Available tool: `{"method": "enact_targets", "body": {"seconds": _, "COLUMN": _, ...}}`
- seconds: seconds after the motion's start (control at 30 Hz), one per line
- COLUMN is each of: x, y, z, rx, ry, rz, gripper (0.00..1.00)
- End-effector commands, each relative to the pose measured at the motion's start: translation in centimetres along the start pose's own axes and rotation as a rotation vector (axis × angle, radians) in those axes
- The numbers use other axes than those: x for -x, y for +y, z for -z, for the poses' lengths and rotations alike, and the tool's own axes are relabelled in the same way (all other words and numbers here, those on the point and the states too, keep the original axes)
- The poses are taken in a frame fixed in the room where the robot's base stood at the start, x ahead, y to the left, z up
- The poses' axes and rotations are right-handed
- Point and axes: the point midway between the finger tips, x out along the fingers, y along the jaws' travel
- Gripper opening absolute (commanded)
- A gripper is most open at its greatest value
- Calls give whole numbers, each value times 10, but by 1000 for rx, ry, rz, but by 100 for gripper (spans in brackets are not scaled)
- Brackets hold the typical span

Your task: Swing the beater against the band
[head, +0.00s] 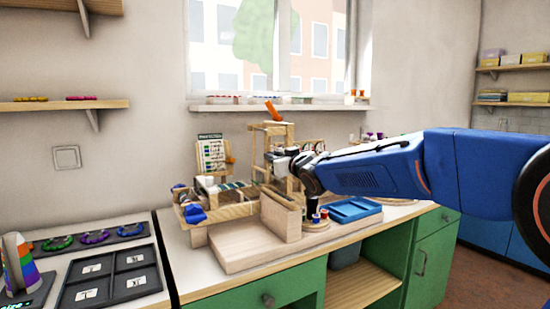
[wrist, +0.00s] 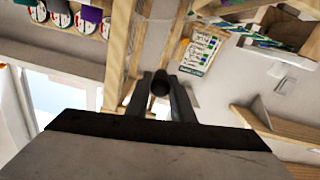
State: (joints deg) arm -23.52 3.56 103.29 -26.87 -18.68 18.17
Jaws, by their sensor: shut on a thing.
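The wooden loom (head: 228,212) stands on the counter, with an upright wooden frame (head: 272,126) at its middle. A band of white, green and dark threads (head: 208,186) runs low on its left side; it also shows at the top right of the wrist view (wrist: 238,32). My gripper (head: 291,165) is at the frame's right side. In the wrist view, my gripper's fingers (wrist: 160,86) are closed around a dark round handle end (wrist: 160,80), which I take for the beater's. The beater's lower part and its gap to the band are hidden.
A patterned card (head: 211,153) stands behind the loom. A blue tray (head: 354,209) and spools (head: 320,217) sit to the right. A dark compartment tray (head: 110,280) is at the left. Wooden posts (wrist: 118,55) stand close to my fingers.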

Motion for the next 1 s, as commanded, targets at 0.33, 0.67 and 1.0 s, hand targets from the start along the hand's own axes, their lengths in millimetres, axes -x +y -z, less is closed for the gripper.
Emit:
{"method": "enact_targets", "body": {"seconds": 0.33, "x": 1, "y": -22, "z": 8, "rx": -279, "ry": -9, "rz": 3, "gripper": 0}}
{"method": "enact_targets", "body": {"seconds": 0.67, "x": 1, "y": -25, "z": 9, "rx": -311, "ry": -10, "rz": 5, "gripper": 0}}
{"method": "enact_targets", "body": {"seconds": 1.0, "x": 1, "y": -24, "z": 8, "rx": -310, "ry": -11, "rz": 3, "gripper": 40}}
